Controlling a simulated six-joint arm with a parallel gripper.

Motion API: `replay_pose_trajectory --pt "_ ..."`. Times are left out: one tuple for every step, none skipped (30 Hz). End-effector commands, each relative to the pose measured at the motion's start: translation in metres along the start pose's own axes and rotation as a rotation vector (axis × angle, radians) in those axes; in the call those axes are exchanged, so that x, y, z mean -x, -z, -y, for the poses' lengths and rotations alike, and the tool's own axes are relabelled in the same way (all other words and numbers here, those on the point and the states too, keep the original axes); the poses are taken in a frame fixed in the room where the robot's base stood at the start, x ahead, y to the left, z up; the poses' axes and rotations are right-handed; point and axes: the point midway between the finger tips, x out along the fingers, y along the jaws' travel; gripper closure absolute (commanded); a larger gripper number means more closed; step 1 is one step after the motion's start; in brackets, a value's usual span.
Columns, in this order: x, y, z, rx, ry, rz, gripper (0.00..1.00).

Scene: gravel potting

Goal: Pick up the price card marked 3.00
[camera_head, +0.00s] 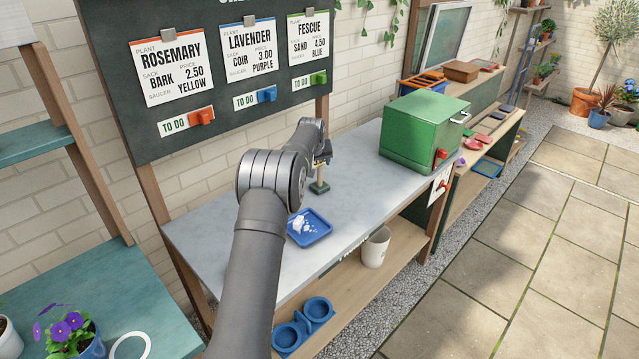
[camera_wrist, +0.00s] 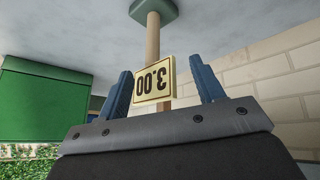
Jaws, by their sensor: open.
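The price card (camera_wrist: 154,83) marked 3.00 is cream with a yellowish edge. It appears upside down in the wrist view, in front of a wooden post (camera_wrist: 153,40) with a green base (camera_wrist: 153,9). The post's green base also shows on the grey bench in the head view (camera_head: 318,188). My gripper (camera_wrist: 162,68) is open, with its blue fingers on either side of the card in the picture. I see no contact, and cannot tell how deep the card sits between them. In the head view the card cannot be made out behind my gripper (camera_head: 324,158).
A blue tray (camera_head: 310,236) with white bits lies on the bench (camera_head: 215,243) before the post. A green box (camera_head: 412,135) stands to the right. A dark board (camera_head: 115,70) with plant cards stands behind, left. A white pot (camera_head: 375,252) is on the lower shelf.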

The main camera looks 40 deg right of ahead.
Motion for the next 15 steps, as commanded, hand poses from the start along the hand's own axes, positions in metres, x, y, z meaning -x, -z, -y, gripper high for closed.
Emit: replay_pose_trajectory --pt "-0.009 -0.002 -0.001 0.0 0.001 0.002 0.38" --pt "-0.013 -0.002 -0.001 0.0 0.001 0.002 0.38" --pt "-0.018 -0.003 -0.002 0.0 0.001 0.002 0.38" --pt "-0.022 -0.003 -0.002 0.0 0.001 0.003 0.38" --pt "-0.025 -0.003 -0.002 0.0 0.001 0.002 0.38" --pt "-0.03 -0.003 -0.002 0.0 0.001 0.002 0.38" --pt "-0.032 -0.003 -0.002 0.0 0.001 0.002 0.38" --pt "-0.034 -0.002 -0.002 0.0 0.0 0.001 0.38" --pt "-0.037 -0.002 -0.002 0.0 0.0 0.001 0.38" --pt "-0.038 -0.003 -0.002 0.0 0.0 0.001 0.38" --pt "-0.04 -0.003 -0.002 0.0 0.0 0.001 0.38" --pt "-0.041 -0.003 -0.002 0.0 0.0 0.001 0.38" --pt "-0.041 -0.002 -0.002 0.0 0.0 0.0 0.38" --pt "-0.041 -0.002 -0.002 0.0 0.0 0.0 0.38" --pt "-0.041 -0.002 -0.002 0.0 0.0 0.0 0.38"
